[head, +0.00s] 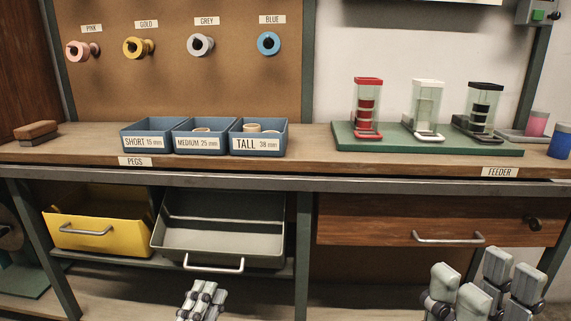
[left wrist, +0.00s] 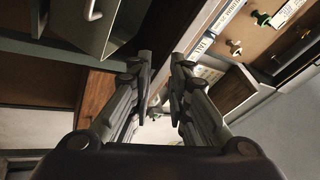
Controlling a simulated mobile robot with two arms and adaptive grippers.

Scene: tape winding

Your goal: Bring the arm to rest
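My left gripper (head: 203,296) shows at the bottom of the head view, in front of the bench and below the grey drawer. In the left wrist view its two fingers (left wrist: 162,62) stand apart with nothing between them. My right gripper (head: 484,286) is at the bottom right of the head view, below the wooden drawer. Its fingers are spread, and I see nothing held. Both grippers appear clear of the bench. Most of both arms is out of view.
The bench (head: 290,164) holds blue peg bins (head: 145,154), a green feeder board (head: 395,145) and a brush (head: 36,131). The yellow drawer (head: 95,238) and grey drawer (head: 222,243) stick out below. A wooden drawer (head: 370,228) has a metal handle. Tape rolls hang on the pegboard (head: 200,85).

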